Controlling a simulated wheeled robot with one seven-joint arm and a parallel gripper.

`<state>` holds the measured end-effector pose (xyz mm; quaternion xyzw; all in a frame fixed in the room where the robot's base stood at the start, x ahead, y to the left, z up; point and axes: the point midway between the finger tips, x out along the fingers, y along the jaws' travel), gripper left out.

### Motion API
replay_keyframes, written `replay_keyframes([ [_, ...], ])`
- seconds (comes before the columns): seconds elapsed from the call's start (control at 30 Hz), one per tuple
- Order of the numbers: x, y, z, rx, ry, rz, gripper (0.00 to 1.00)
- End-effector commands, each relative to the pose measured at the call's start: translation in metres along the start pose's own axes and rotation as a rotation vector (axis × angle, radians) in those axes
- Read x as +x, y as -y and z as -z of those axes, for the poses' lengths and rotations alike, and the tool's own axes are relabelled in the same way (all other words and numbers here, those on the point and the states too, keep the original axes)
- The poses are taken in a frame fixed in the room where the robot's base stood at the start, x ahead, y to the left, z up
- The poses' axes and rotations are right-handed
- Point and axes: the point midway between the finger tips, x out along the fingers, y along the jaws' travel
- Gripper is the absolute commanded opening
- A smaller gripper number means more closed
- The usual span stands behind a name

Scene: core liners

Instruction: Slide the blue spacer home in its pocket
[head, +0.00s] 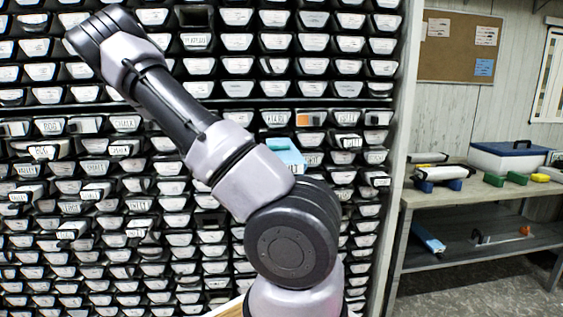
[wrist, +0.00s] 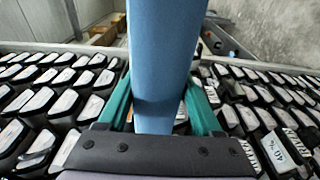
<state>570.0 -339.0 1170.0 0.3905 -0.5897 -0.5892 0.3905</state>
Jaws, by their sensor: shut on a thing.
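The blue spacer is a long plain blue block. In the wrist view the spacer (wrist: 163,60) stands between the two teal fingers of my gripper (wrist: 160,105), which is shut on it. It runs up through the picture to the top edge and hides what lies behind it. In the head view a light blue block (head: 288,156), apparently the same spacer, shows at the rack's face just right of my arm, with a bit of teal above it. My arm hides the rest of my gripper there. I cannot tell whether the spacer touches its pocket; the pocket's opening is not clear.
A tall rack (head: 396,190) of dark labelled bins fills the left and middle. Some bins jut out. An orange piece (head: 304,118) sits in one slot. A bench (head: 460,194) at right carries a lidded white box (head: 508,158), green blocks and a tube.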

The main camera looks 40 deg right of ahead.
Motion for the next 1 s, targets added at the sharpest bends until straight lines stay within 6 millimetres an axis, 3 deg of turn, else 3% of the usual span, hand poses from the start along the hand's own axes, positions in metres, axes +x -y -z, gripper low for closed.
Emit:
replay_keyframes([
  [0.4,0.004,0.0,0.028,0.0,0.0,0.0,0.0],
  [1.0,0.004,0.0,0.029,0.0,0.0,0.0,0.0],
])
